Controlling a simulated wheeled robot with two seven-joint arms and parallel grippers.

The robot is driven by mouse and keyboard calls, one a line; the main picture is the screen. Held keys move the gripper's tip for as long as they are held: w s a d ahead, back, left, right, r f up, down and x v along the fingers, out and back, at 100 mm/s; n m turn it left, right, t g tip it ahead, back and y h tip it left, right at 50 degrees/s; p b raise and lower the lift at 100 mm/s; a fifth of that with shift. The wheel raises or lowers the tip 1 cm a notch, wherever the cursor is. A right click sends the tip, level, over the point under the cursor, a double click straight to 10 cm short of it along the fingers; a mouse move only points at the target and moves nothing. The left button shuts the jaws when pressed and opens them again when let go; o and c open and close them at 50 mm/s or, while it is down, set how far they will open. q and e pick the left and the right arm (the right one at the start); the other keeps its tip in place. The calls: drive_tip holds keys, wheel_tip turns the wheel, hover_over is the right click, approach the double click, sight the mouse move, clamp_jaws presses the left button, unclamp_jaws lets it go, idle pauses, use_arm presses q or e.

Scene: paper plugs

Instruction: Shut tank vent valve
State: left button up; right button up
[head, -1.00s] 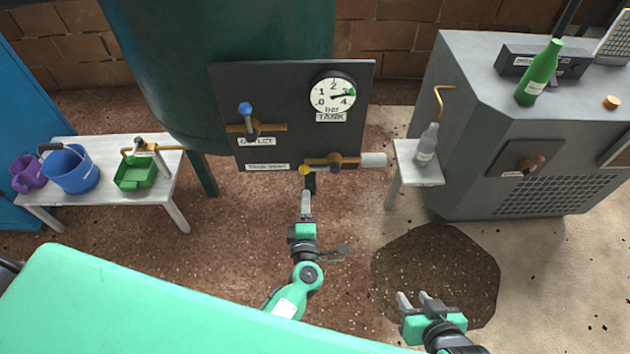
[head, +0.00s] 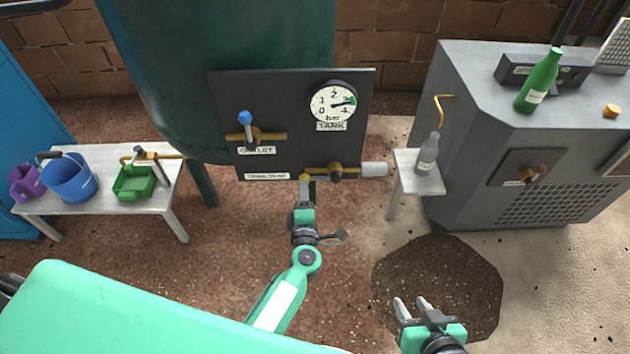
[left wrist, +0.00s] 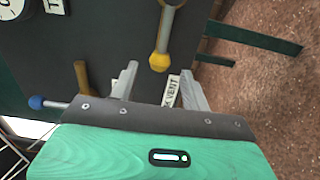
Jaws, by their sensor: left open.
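The tank vent valve (head: 335,172) is a brass fitting at the lower right of the dark panel, above a white muffler-like end piece (head: 373,169)'s level line. Its lever ends in a yellow knob (head: 304,177) pointing left, near the label strip (head: 266,176). My left gripper (head: 308,186) is just below the knob, against the panel's lower edge in the picture. In the left wrist view the yellow knob (left wrist: 160,61) lies ahead of and between the open fingers (left wrist: 160,88); I see no grip on it. My right gripper (head: 413,306) is open and empty above the floor.
A small stand (head: 405,160) holds a clear bottle (head: 427,155). A bench (head: 110,190) with containers stands left. A dark floor patch (head: 440,270) lies near my right gripper.

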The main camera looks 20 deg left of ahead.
sight(318, 179)
use_arm(q)
drive_tip(key=shift+w, duration=0.15)
drive_tip(key=x, duration=0.3)
drive_tip(key=shift+w+a, duration=0.15)
drive_tip(key=shift+w, duration=0.15)
idle(0.4)
drive_tip(key=c, duration=0.7)
